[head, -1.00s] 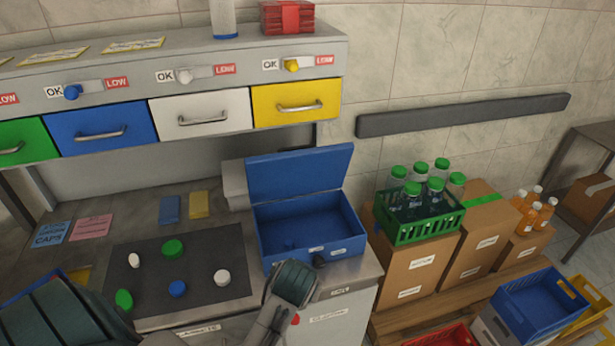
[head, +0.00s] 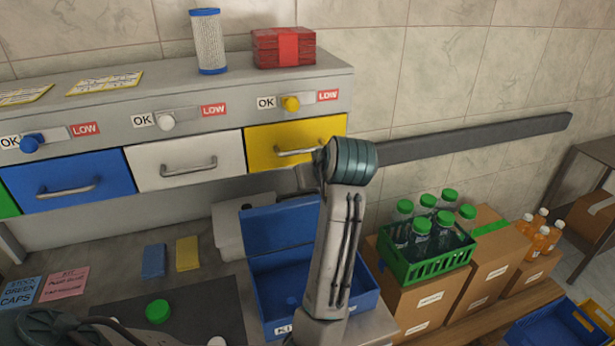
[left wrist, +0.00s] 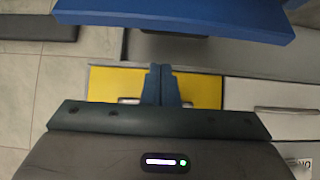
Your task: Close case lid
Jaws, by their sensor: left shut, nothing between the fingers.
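The blue case (head: 272,278) sits open at the right end of the worktop. Its lid (head: 270,232) stands tilted up at the back. My left arm crosses in front of the case and hides its right part. My left gripper (head: 308,178), mostly hidden behind my wrist, is above the lid's top edge in front of the yellow drawer. In the left wrist view, which looks upside down, the shut, empty fingers (left wrist: 161,72) point at the yellow drawer. A blue panel, apparently the lid (left wrist: 180,15), spans the top, apart from the fingers.
The yellow drawer (head: 262,135) and white drawer (head: 150,168) hang behind and above the case. A green crate of bottles (head: 428,264) stands on cartons to the right. A dark mat (head: 190,312) with caps lies left of the case.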

